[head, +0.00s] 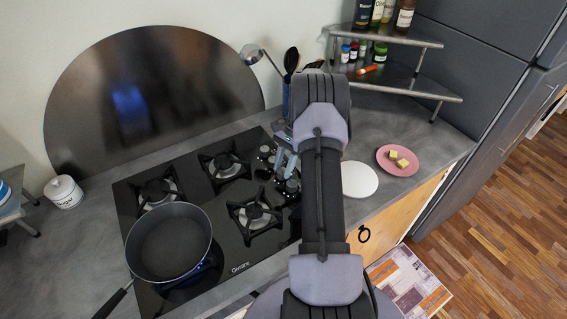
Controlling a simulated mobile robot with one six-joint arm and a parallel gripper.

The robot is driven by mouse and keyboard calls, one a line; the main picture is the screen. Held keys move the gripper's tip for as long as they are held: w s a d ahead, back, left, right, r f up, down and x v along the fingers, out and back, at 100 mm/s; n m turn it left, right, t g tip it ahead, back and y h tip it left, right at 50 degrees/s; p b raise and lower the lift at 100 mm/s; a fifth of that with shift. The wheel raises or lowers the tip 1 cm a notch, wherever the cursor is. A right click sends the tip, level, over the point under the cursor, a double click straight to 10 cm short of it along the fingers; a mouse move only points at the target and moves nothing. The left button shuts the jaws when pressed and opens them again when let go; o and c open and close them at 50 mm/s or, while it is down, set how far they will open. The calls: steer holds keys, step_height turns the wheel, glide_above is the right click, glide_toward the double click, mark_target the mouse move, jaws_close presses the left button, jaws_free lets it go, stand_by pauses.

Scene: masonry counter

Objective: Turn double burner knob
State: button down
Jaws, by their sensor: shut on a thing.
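A black gas hob (222,217) is set in the grey counter, with a column of silver and black knobs along its right side. One knob (265,152) shows clear at the back of the column, and another (292,187) shows just in front of my gripper. My gripper (284,172) reaches down over the middle of the column, shut on a burner knob there. My arm and the fingers hide part of that knob and some of its neighbours, so its angle cannot be told. The label of each knob is too small to read.
A black pan (168,242) sits on the front-left burner, handle toward the front left. A utensil holder (286,98) stands behind my gripper. A white round plate (359,179) and a pink plate (399,160) with yellow pieces lie to the right. A tiered metal shelf (403,90) stands behind them.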

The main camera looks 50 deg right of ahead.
steer(key=shift+n+p, duration=0.3)
steer(key=shift+n, duration=0.3)
steer(key=shift+n+g, duration=0.3)
steer(key=c, duration=1)
jaws_free()
steer(key=shift+c, duration=0.2)
